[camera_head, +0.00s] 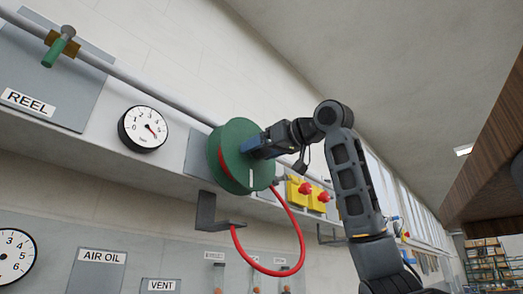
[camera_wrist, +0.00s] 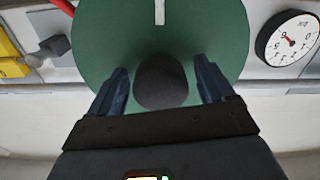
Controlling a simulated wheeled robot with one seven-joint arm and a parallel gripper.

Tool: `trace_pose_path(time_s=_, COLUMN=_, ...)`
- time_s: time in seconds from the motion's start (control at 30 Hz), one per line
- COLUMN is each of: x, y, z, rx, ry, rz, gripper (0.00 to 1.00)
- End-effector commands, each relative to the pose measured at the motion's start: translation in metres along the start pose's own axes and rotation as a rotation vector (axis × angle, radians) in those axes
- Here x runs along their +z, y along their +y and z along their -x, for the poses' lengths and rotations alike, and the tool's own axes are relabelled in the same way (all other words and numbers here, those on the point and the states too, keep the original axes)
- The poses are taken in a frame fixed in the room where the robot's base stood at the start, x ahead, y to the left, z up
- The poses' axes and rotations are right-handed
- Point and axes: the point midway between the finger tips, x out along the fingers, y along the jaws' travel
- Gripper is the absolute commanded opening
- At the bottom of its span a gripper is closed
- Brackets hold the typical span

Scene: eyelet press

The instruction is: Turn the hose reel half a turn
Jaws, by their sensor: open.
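The hose reel (camera_head: 226,158) is a green disc-shaped drum mounted on the wall, with a red hose (camera_head: 299,236) hanging from it in a loop. Its green face also fills the upper middle of the wrist view (camera_wrist: 110,40), with a white mark (camera_wrist: 159,11) near the top. A dark round knob (camera_wrist: 161,82) stands out from the face. My gripper (camera_wrist: 162,85) is open, with one blue finger on each side of the knob. Gaps show between the fingers and the knob. In the head view my gripper (camera_head: 254,144) is at the reel's face, and the knob is hidden there.
A round gauge (camera_head: 143,129) is left of the reel, and a green-handled valve (camera_head: 59,47) sits on the pipe by the REEL label (camera_head: 29,102). Yellow boxes with red knobs (camera_head: 308,190) are close on the right. A dark bracket (camera_head: 210,214) juts out below.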

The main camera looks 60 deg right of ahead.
Motion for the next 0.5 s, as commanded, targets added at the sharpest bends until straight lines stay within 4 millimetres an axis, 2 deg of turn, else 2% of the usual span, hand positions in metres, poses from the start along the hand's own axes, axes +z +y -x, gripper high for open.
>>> trace_pose_path(time_s=0.17, x=0.0, y=0.0, z=0.002, rx=0.0, ry=0.0, rz=0.0, gripper=0.82)
trace_pose_path(time_s=0.27, x=0.001, y=0.0, z=0.009, rx=0.001, ry=0.0, rz=0.0, gripper=0.82)
trace_pose_path(time_s=0.5, x=0.002, y=0.0, z=0.048, rx=0.002, ry=0.003, rz=0.0, gripper=0.82)
